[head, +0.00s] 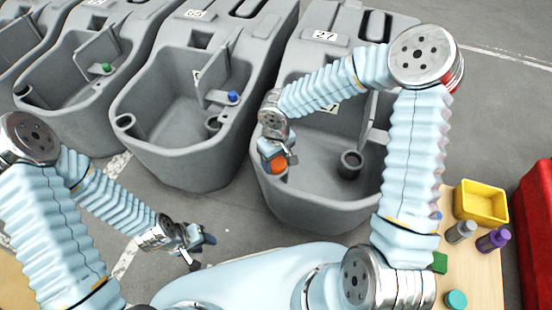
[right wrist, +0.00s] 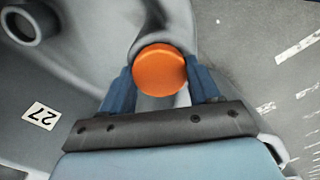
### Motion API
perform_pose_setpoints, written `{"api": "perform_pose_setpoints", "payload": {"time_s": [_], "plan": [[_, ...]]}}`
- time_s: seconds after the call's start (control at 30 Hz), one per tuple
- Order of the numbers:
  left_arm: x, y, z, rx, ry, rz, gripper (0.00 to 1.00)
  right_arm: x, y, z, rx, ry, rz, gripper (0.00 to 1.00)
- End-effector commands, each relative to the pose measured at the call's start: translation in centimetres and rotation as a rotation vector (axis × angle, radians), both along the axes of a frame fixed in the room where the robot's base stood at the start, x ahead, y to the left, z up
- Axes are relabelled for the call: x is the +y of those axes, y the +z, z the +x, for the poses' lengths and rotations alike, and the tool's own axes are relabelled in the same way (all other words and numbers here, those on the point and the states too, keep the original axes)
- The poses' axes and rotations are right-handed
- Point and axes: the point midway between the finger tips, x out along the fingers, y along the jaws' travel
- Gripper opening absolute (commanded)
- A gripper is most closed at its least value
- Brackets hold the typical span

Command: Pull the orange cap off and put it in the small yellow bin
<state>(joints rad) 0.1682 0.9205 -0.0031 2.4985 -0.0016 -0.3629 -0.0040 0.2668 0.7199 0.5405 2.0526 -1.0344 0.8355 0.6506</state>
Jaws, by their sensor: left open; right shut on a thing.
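The orange cap (head: 279,163) is at the near left rim of the grey tank (head: 315,210) labelled 27. It also shows as a round orange disc in the right wrist view (right wrist: 160,70). My right gripper (head: 278,158) is shut on the cap, with one blue finger on each side of it. The cap appears to sit at the top of a grey port; I cannot tell whether it is seated or loose. My left gripper (head: 205,248) is open and empty above the floor at the lower left. The small yellow bin (head: 482,205) stands on the wooden table at the right.
Other grey tanks (head: 180,165) stand to the left. A red object (head: 537,225) is at the right edge.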

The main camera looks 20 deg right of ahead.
Motion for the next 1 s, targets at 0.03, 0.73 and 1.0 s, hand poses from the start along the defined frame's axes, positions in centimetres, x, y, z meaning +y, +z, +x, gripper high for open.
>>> {"api": "perform_pose_setpoints", "payload": {"time_s": [0.03,0.73,1.0], "plan": [[0.0,0.0,0.0,0.000,0.000,0.000,0.43,0.0,0.0,0.0,-0.001,0.000,0.000,0.25],[0.0,0.7,0.0,0.000,0.000,0.000,0.43,0.0,1.1,0.0,-0.001,-0.001,0.000,0.25],[0.0,1.0,0.0,0.000,0.000,0.000,0.43,0.0,1.6,0.0,-0.001,0.000,-0.001,0.25]]}}
